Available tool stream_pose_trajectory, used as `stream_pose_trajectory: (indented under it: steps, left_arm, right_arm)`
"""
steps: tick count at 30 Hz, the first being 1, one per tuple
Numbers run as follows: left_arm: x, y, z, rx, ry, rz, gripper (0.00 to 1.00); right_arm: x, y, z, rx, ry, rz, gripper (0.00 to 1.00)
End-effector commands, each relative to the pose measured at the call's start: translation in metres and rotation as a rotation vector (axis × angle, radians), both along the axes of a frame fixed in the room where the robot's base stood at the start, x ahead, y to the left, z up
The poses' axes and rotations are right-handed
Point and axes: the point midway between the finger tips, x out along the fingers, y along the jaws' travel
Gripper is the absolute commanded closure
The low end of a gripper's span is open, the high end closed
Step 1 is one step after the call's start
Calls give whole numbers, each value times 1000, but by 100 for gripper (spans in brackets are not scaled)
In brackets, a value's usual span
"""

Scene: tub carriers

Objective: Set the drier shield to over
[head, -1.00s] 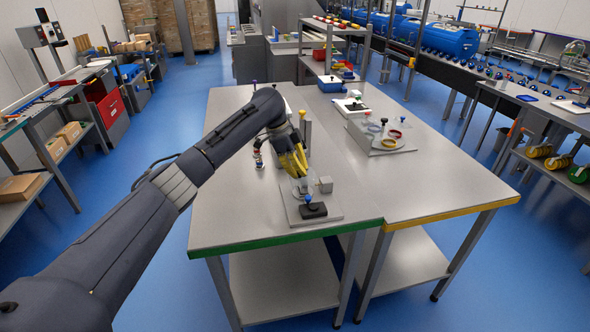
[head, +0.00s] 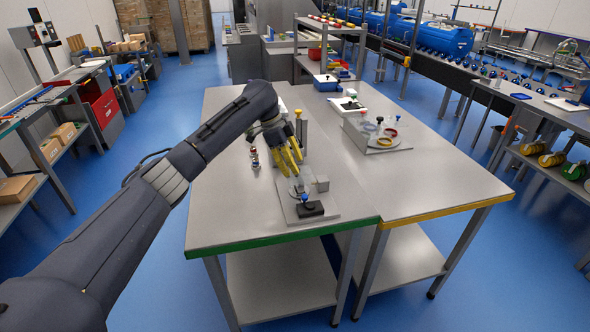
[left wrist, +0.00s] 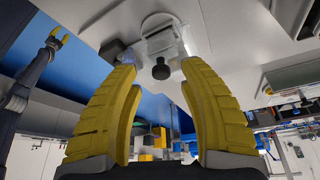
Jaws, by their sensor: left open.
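The drier appears to be the small fixture on a grey base plate (head: 330,214) near the table's green front edge. It has a black block (head: 310,210), a blue knob (head: 304,197), a grey cube (head: 321,184) and a clear part that may be the shield (head: 296,187). My left gripper (head: 293,169) is open, its yellow fingers just above and behind the clear part. In the left wrist view, a black knob (left wrist: 160,70) and clear part (left wrist: 163,42) show beyond the open, empty fingers. My right gripper (left wrist: 61,35) shows small there, fingers apart.
A grey post (head: 301,130) stands behind the left gripper. Another fixture with coloured rings (head: 380,138) is on the right table (head: 430,180). The front right of the tables is clear.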

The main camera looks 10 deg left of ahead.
Motion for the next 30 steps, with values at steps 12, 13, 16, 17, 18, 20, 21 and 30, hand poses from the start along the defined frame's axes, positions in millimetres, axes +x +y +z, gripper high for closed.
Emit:
stream_pose_trajectory:
  steps: [12,13,16,17,18,20,21,30]
  left_arm:
    - [-2,28,66,2,-2,0,58]
    - [-2,29,70,1,-2,1,58]
    - [-2,34,80,1,-2,1,58]
    - [-2,34,82,1,-1,-1,58]
    - [-2,36,85,1,-1,-1,58]
    - [-2,37,88,2,-1,-1,58]
    - [-2,37,90,2,-1,-1,58]
    - [-3,38,93,1,0,-1,58]
  right_arm:
    - [-1,1,0,1,0,-1,56]
    - [-1,1,0,1,0,-1,56]
    - [-1,1,0,1,0,-1,56]
    - [-1,1,0,1,0,-1,56]
    - [-1,1,0,1,0,-1,56]
    - [-1,1,0,1,0,-1,56]
    - [-1,1,0,1,0,-1,56]
    - [-1,1,0,1,0,-1,56]
